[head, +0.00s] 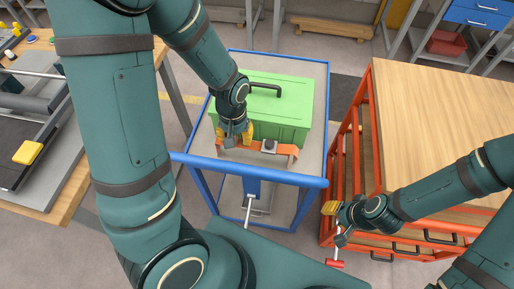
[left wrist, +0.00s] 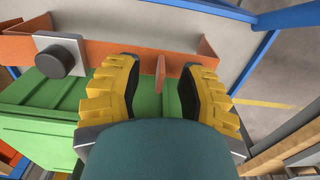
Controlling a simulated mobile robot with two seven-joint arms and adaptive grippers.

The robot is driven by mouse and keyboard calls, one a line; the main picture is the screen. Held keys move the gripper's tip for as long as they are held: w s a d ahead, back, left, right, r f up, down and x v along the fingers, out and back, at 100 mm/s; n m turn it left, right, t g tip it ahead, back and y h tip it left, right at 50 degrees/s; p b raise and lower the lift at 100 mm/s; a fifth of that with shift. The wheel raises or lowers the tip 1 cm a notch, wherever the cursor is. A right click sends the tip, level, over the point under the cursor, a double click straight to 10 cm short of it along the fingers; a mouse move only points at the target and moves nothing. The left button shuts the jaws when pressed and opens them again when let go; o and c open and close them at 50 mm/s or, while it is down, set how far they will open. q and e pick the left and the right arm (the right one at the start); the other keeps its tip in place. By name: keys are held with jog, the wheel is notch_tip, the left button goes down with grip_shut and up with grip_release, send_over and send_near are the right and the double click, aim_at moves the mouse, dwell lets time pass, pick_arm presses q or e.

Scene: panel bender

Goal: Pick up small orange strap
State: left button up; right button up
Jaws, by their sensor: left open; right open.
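The small orange strap (head: 284,149) lies on the blue-framed cart in front of the green box, its ends bent. A grey block with a black knob (head: 269,146) sits on it. My left gripper (head: 234,134) is over the strap's left part. In the left wrist view, the gripper (left wrist: 160,85) is open, and its yellow fingers stand either side of an orange upright tab of the strap (left wrist: 125,50). I cannot tell whether they touch it. The knob block (left wrist: 62,58) is left of the fingers. My right gripper (head: 335,224) is open and empty beside the orange cabinet.
The green box (head: 290,95) with a black handle stands right behind the strap. The cart's blue rail (head: 270,178) runs along its front. A wood-topped orange cabinet (head: 440,110) is at the right. A wooden bench with a yellow item (head: 27,152) is at the left.

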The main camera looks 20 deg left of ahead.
pick_arm(q)
jog(key=shift+f, duration=0.5)
grip_shut()
